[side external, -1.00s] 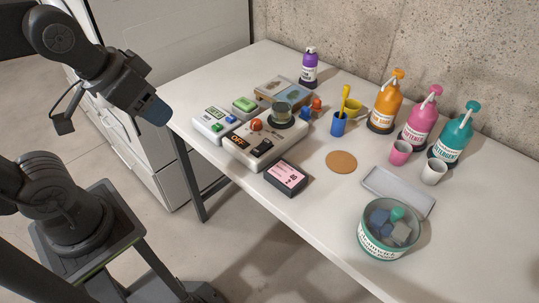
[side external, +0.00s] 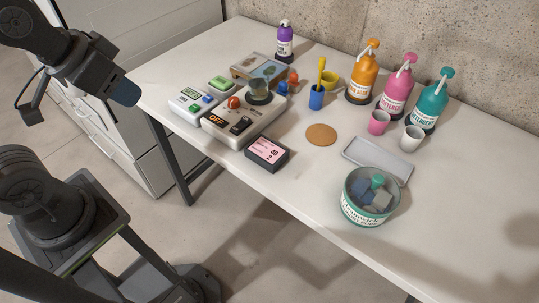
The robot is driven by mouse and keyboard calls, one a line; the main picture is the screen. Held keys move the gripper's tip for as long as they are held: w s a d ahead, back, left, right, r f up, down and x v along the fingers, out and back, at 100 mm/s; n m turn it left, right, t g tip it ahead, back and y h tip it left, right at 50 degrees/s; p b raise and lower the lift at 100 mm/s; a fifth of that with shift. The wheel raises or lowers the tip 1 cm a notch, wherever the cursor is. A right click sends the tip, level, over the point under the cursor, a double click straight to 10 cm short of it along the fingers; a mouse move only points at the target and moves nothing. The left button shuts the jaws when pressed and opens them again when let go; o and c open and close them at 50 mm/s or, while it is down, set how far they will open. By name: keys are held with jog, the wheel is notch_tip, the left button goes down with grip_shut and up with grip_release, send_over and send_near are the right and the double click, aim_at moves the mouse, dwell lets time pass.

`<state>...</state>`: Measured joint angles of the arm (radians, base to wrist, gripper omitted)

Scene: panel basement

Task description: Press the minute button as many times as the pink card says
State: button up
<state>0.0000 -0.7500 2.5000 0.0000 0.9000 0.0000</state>
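The pink card (side external: 268,149) lies face up on a dark block at the table's front edge; its print is too small to read surely. Behind it to the left is a white timer unit (side external: 182,107) with a small display (side external: 190,93). A green button (side external: 194,108) and a blue button (side external: 207,99) sit on it, and a larger green button (side external: 221,83) is behind them. I cannot tell which is the minute button. My gripper (side external: 122,94), dark with a blue-grey end, hangs left of the timer unit, apart from everything. Its fingers cannot be made out.
A blue cup (side external: 316,99), cork disc (side external: 321,135), grey tray (side external: 393,170), bucket (side external: 366,212) and several bottles stand further right.

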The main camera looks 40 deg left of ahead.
grip_shut()
dwell(1.3)
